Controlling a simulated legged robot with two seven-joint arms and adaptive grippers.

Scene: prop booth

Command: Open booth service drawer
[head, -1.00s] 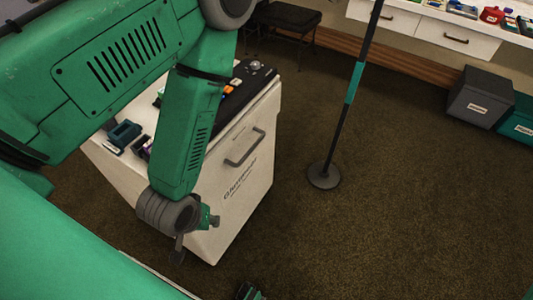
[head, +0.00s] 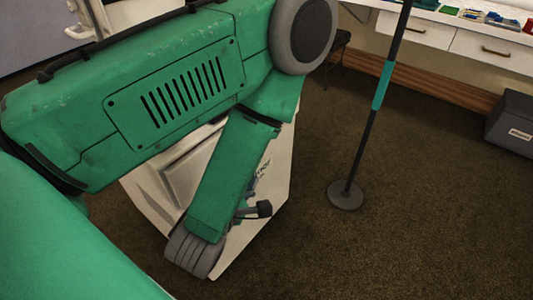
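The white service cabinet (head: 258,232) stands on the carpet behind my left arm, which covers most of it. Its handle and most of its front are hidden by the arm. Part of a side panel (head: 190,172) shows to the left of my forearm. My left gripper (head: 255,210) shows only as a small dark piece in front of the cabinet's front face, beside the wrist. I cannot tell whether it touches the cabinet or whether its fingers are apart. My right gripper is not in view.
A dark stand with a teal band (head: 382,85) and a round base (head: 345,195) stands right of the cabinet. A white desk with drawers (head: 490,50) and a dark grey box (head: 512,125) are at upper right. Carpet (head: 430,230) is clear at lower right.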

